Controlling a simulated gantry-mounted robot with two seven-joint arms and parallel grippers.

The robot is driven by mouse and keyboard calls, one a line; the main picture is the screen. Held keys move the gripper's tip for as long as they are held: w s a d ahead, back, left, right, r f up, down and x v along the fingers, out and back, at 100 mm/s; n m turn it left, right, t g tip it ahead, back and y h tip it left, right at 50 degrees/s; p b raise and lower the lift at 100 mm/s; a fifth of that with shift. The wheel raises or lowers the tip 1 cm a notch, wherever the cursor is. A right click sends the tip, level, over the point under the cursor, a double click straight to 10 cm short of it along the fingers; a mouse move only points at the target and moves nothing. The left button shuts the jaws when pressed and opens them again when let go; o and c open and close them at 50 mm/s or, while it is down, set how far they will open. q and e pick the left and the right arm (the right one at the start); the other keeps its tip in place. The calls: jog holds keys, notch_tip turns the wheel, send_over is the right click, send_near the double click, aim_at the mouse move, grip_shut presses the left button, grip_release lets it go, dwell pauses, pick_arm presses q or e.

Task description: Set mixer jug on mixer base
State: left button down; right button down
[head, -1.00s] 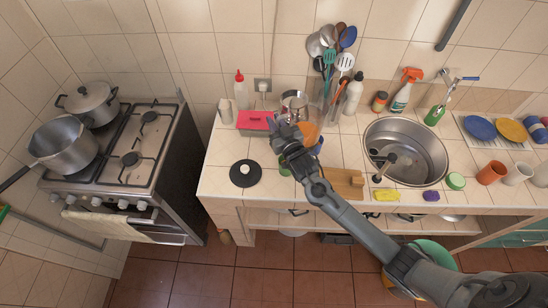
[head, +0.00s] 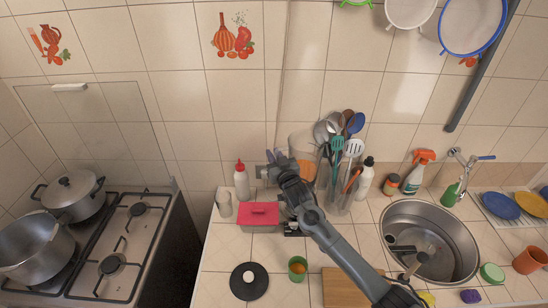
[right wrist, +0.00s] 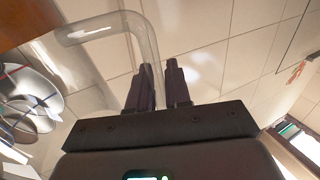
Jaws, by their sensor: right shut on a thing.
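My right gripper (head: 277,160) is raised above the back of the counter. In the right wrist view its fingers (right wrist: 156,68) are shut on the clear, bent handle of the mixer jug (right wrist: 88,32). In the head view the see-through jug (head: 303,146) shows just behind and right of the gripper, held up in front of the wall tiles. A dark and metallic thing, apparently the mixer base (head: 291,229), stands on the counter below the gripper, partly hidden by my arm. Jug and base look apart. My left gripper is not in view.
A red-lidded box (head: 262,214) stands just left of the base. The utensil holder (head: 340,195) is close on the right. A green cup (head: 297,268), a black disc with a white knob (head: 249,282) and a wooden board (head: 343,288) lie in front. The sink (head: 432,240) is further right.

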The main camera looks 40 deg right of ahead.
notch_tip(320, 180, down, 5)
jog(key=b, duration=0.4)
jog(key=shift+s+f, duration=0.1)
dwell(0.6)
dwell(0.6)
dwell(0.7)
